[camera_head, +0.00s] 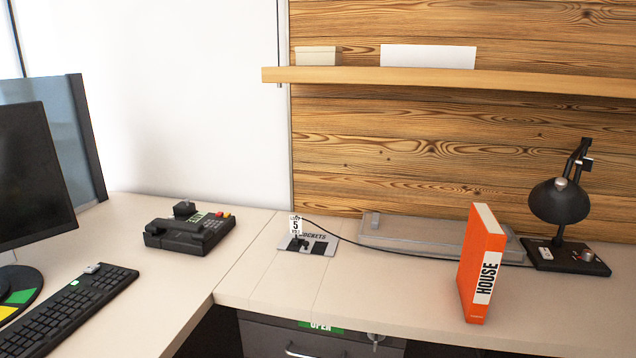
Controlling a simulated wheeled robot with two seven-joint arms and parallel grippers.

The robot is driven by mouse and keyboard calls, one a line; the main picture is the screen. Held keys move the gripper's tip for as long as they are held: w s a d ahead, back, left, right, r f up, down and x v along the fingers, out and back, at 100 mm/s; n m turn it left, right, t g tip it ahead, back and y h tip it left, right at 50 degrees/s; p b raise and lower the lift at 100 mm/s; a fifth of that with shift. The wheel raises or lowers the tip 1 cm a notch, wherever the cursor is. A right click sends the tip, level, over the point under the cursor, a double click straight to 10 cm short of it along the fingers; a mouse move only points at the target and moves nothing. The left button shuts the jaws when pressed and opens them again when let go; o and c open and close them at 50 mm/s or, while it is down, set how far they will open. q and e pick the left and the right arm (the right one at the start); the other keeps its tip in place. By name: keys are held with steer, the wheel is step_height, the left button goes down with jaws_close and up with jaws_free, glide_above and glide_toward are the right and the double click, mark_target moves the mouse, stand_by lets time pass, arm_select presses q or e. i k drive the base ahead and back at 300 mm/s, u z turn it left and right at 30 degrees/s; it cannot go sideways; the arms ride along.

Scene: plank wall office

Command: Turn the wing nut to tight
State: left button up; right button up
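I cannot make out a wing nut for certain at this size. A black box-like device (187,235) sits on the left part of the desk, with a small dark raised part (184,208) on top, a green label and red and yellow spots. A black desk lamp (560,203) stands at the right, with a small round fitting on its head and a light-coloured joint on its arm. Its base (567,258) carries a white label and a red-and-silver control. Neither of my grippers is in view.
An orange book (479,265) stands upright near the front right. A grey plate (308,245) with a "5" card lies mid-desk; a black cable runs toward the lamp. A grey tray (410,236) lies by the wall. A keyboard (75,312) and monitor (30,175) are left. The front middle desk is clear.

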mark_target(586, 164)
steer(key=z, duration=0.2)
steer(key=k, duration=0.35)
steer(key=z, duration=1.2)
steer(key=i, duration=0.95)
steer(key=u, duration=0.9)
